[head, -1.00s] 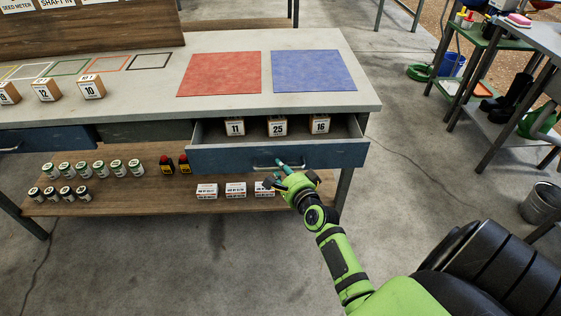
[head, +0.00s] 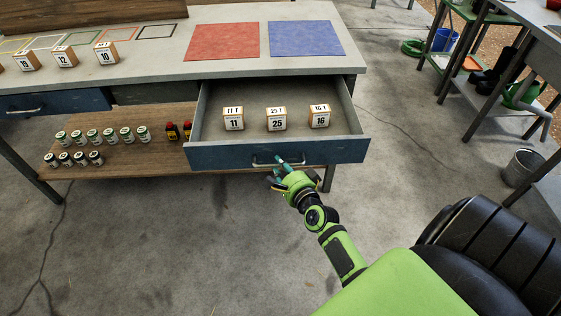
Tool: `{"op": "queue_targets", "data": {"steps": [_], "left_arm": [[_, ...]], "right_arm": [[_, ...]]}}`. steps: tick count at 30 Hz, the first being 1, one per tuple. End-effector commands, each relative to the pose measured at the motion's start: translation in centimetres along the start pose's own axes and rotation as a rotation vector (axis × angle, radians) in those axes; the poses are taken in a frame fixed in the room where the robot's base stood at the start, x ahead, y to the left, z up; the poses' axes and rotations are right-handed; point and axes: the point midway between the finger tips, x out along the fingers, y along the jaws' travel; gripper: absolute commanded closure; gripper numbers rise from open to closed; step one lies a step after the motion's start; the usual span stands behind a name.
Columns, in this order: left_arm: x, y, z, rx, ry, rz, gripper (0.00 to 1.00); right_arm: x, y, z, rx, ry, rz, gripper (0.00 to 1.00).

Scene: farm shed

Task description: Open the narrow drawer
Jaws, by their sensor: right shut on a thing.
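A blue-fronted drawer (head: 215,156) at the right end of the workbench is pulled well out. Inside it stand three numbered blocks: 11 (head: 233,123), 25 (head: 277,124) and 16 (head: 319,121). The drawer has a thin metal handle (head: 263,164) on its front. My right gripper (head: 281,163) is at the right part of the handle and is shut on it; its fingers partly hide the handle. My left gripper is not in view.
The bench top (head: 225,68) carries a red mat (head: 222,42), a blue mat (head: 304,38) and numbered blocks (head: 105,53) at left. The lower shelf (head: 140,165) holds several small jars. A bucket (head: 522,167) stands on the floor at right. Floor before the bench is clear.

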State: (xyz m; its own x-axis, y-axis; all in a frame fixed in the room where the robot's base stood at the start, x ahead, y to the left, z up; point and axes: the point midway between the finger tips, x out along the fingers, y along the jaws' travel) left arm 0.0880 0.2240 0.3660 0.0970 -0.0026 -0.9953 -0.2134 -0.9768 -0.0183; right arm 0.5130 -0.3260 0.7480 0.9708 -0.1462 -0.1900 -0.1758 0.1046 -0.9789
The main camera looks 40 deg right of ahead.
Motion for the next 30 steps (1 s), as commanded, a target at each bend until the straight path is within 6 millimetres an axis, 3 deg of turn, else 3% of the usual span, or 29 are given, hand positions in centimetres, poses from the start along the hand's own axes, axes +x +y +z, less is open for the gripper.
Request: {"op": "queue_targets", "data": {"steps": [11,12,13,24,30], "left_arm": [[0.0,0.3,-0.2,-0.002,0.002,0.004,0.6],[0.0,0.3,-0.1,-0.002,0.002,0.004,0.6],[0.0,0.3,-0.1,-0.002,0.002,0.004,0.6],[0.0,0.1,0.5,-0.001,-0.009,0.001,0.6],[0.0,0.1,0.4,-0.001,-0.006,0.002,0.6]], "right_arm": [[0.0,0.0,0.0,0.002,0.0,-0.002,1.0],[0.0,-0.1,0.0,0.002,0.0,-0.002,0.7],[0.0,-0.1,0.0,0.002,0.0,-0.002,0.58],[-0.2,0.0,0.0,0.001,0.001,-0.001,0.57],[-2.8,0.1,0.0,0.001,0.001,0.001,0.57]]}}
